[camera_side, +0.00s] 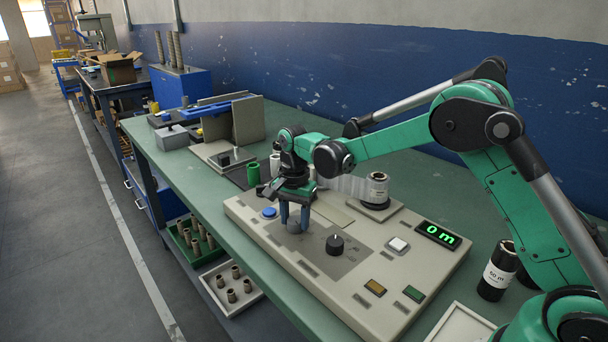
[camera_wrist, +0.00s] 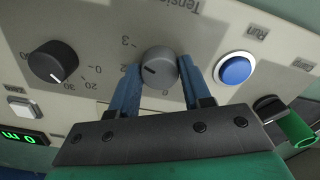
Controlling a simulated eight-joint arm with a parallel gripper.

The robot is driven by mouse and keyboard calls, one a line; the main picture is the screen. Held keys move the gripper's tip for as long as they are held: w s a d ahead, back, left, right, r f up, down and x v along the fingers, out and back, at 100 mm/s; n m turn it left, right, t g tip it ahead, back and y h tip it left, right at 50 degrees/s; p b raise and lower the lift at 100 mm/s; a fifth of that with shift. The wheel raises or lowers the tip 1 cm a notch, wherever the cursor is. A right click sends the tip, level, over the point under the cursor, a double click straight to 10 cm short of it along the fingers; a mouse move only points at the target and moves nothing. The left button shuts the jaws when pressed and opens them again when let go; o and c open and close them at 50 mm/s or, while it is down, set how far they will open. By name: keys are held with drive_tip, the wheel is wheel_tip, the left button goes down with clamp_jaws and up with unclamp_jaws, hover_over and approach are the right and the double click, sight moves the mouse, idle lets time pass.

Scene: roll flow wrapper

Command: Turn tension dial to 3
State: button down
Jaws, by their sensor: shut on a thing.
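The tension dial is a round grey knob (camera_wrist: 160,66) on the beige panel, under the printed word "Tension" in the wrist view. It also shows low between my fingers in the side view (camera_side: 294,227). My gripper (camera_wrist: 157,78) has its blue fingers shut on the dial, one on each side; the gripper also shows in the side view (camera_side: 294,218). My left finger hides part of the scale there.
A black dial (camera_wrist: 53,62) marked in tens sits beside it. A blue button (camera_wrist: 235,68) is close on the other side. The panel (camera_side: 270,246) also carries a white button (camera_side: 398,245) and a green "0 m" display (camera_side: 438,235). A film roll (camera_side: 377,188) stands behind.

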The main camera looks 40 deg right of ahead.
sight(295, 220)
drive_tip(key=shift+m, duration=0.3)
drive_tip(key=shift+c, duration=1.9)
unclamp_jaws()
drive_tip(key=shift+r, duration=2.85)
